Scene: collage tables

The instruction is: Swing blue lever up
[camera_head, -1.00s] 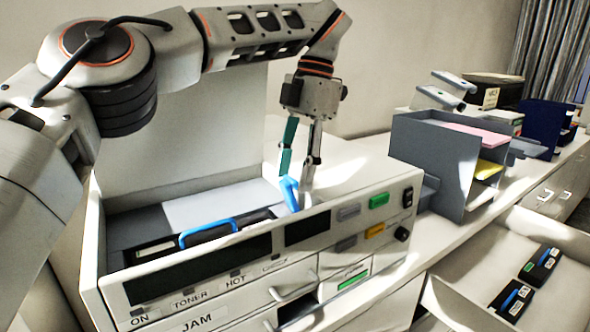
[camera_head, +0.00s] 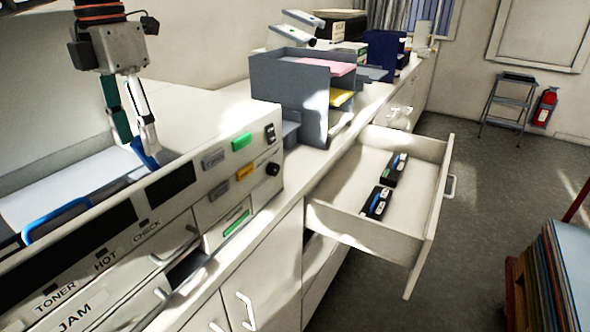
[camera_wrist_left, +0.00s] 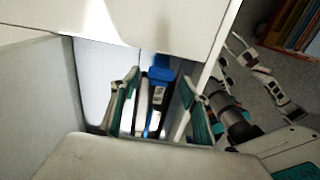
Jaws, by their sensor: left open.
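The blue lever (camera_head: 143,151) stands inside the open top of the printer, near its right end, behind the front panel. It also shows in the left wrist view (camera_wrist_left: 159,75), between the two fingers. My left gripper (camera_head: 134,142) is open and points down, its fingertips close to the lever. In the left wrist view my left gripper (camera_wrist_left: 152,115) has one finger on either side of the lever. I cannot tell whether a finger touches it.
The printer's front panel (camera_head: 215,180) rises close in front of the fingers. A blue handle (camera_head: 55,218) lies further left inside the printer. A grey paper organiser (camera_head: 285,85) stands to the right. An open drawer (camera_head: 340,195) holds dark cartridges. The floor beyond is partly clear.

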